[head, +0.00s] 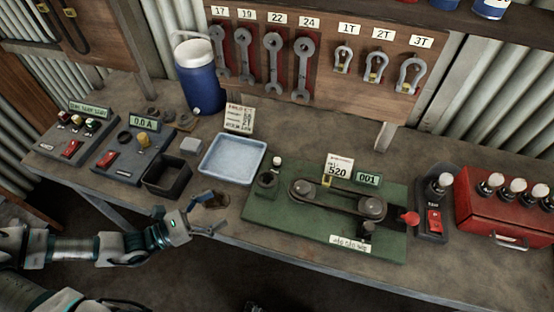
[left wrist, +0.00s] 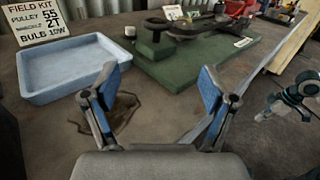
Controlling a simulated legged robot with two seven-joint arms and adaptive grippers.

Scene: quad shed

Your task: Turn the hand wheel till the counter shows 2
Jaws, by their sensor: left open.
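A green base plate (head: 262,212) on the bench carries two pulleys joined by a belt (head: 338,195). A small counter (head: 369,179) behind the belt appears to read 001. A dark round part (head: 267,180) with a white-topped knob (head: 277,161) is at the plate's left end; a red knob (head: 410,218) is at the right. I cannot tell for certain which is the hand wheel. My left gripper (head: 217,213) is open and empty, left of the plate and apart from it; its spread fingers show in the left wrist view (left wrist: 155,88). What seems my right gripper (left wrist: 285,100) shows small at the right there.
A pale blue tray (head: 232,179) and a black bin (head: 166,188) stand left of the plate. A switch box (head: 432,223) and a red box (head: 500,215) stand to its right. Wrenches and shackles hang behind. The bench front left of the plate is mostly clear.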

